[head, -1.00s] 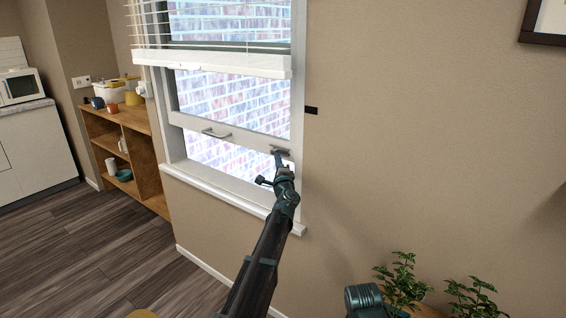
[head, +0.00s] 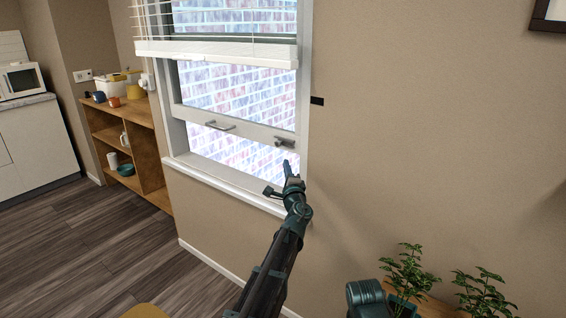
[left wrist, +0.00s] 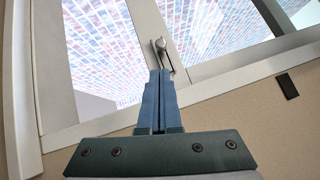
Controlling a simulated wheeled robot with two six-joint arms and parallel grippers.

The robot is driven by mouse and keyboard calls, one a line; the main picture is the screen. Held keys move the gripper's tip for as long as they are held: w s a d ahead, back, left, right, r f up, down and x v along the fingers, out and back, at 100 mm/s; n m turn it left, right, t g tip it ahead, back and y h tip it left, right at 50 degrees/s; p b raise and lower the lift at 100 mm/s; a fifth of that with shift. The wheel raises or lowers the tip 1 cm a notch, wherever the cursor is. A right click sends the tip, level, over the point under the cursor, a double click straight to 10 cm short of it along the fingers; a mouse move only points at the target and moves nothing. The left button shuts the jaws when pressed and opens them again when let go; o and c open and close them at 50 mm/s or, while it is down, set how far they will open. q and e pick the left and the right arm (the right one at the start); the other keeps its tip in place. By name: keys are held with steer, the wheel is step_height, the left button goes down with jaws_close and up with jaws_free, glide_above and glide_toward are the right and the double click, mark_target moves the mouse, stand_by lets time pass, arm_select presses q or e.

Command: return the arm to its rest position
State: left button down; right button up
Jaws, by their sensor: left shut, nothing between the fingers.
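My left gripper (head: 287,167) is in front of the window, just below the right-hand handle (head: 284,142) on the lower sash (head: 250,130). In the left wrist view, the blue fingers of my left gripper (left wrist: 159,75) are together with nothing between them. The same window handle (left wrist: 161,46) shows just beyond the fingertips, and the fingers look apart from it. The sash is partly raised, with an open gap under it. Part of my right arm shows at the bottom of the head view; its gripper is not seen.
A wooden shelf (head: 147,140) with cups and bowls stands at the left. Potted plants (head: 408,274) stand at the bottom right.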

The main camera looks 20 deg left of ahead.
arm_select(q)
steer(key=shift+s+d, duration=0.15)
steer(key=shift+s, duration=0.2)
steer(key=shift+f, duration=0.1)
steer(key=s+d+f+n+g+h, duration=0.1)
steer(key=s+d+f+n+g, duration=0.35)
steer(key=s+f, duration=0.5)
steer(key=s+d+f+n+g+h, duration=0.3)
steer(key=s+f+g, duration=0.35)
steer(key=s, duration=0.55)
steer(key=s+d+f+n+g, duration=0.45)
steer(key=s+f, duration=0.35)
steer(key=s, duration=0.3)
steer(key=s+d+f+g+h, duration=0.25)
steer(key=s+d, duration=0.25)
steer(key=s, duration=0.4)
step_height(320, 180, up, 18)
steer(key=p, duration=1.7)
steer(key=shift+w+d+g, duration=0.15)
steer(key=shift+d+g, duration=0.1)
steer(key=shift+g, duration=0.05)
